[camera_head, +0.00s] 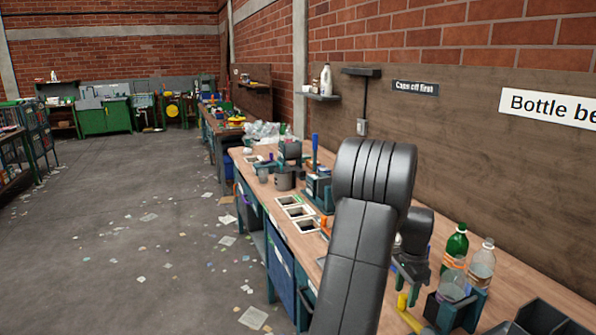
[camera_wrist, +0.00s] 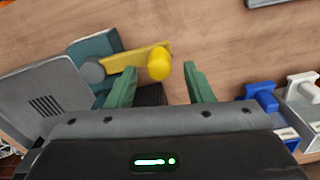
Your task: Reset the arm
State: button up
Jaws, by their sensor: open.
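My gripper shows in the wrist view with its two green fingers (camera_wrist: 158,88) spread apart. A yellow handle with a round knob (camera_wrist: 159,64) lies between and just beyond the fingertips, over the wooden bench top. I see no object held between the fingers. In the head view my dark arm rises in the foreground and bends down over the bench (camera_head: 262,158).
A green bottle (camera_head: 456,247) and a clear bottle (camera_head: 482,266) stand right of my arm. A blue handle (camera_wrist: 262,94) and a white one (camera_wrist: 302,88) lie right of the fingers. Square bench openings (camera_head: 295,211) are left of my arm. The littered floor at left is open.

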aim_at(402, 297)
notch_tip(402, 297, up, 10)
jog(key=r, duration=0.1)
notch_tip(402, 297, down, 14)
jog(key=shift+s+a+f, duration=0.1)
jog(key=shift+a, duration=0.05)
jog(key=shift+s+a+n, duration=0.1)
jog(key=shift+a+n, duration=0.2)
jog(key=shift+n, duration=0.2)
jog(key=s+a+n+p, duration=0.1)
jog(key=s+a+n, duration=0.1)
jog(key=s+n, duration=0.4)
jog(key=s+a+n+p, duration=0.1)
jog(key=s+a+n, duration=0.1)
jog(key=s+n, duration=0.5)
jog(key=shift+a+n+p, duration=0.25)
jog(key=shift+n+p, duration=0.1)
jog(key=shift+n, duration=1.95)
jog(key=shift+s, duration=0.1)
